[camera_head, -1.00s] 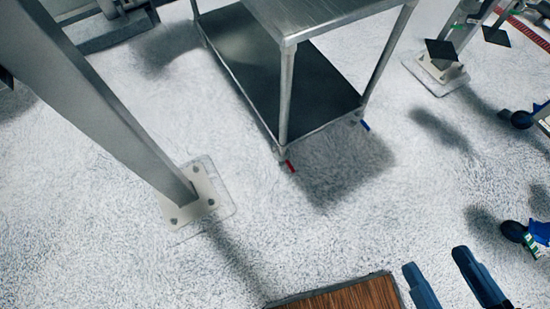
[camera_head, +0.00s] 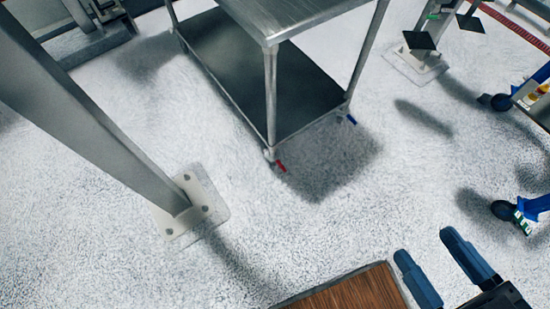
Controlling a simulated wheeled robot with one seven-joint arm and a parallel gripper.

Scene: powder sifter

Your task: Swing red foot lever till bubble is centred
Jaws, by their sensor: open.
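The red foot lever (camera_head: 280,166) is a small tab at the foot of the near leg of a steel two-shelf table (camera_head: 271,100). A similar blue lever (camera_head: 351,119) sits at the foot of the leg to its right. No bubble level shows in this view. My gripper (camera_head: 432,262) is at the lower right, with two blue-grey fingers apart and nothing between them. It is well apart from the red lever, below and to the right of it in the picture.
A grey post with a bolted base plate (camera_head: 192,206) stands at the left. A brown wooden surface (camera_head: 350,291) lies at the bottom edge. Blue-framed equipment on casters (camera_head: 502,210) is at the right. White speckled floor around the red lever is clear.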

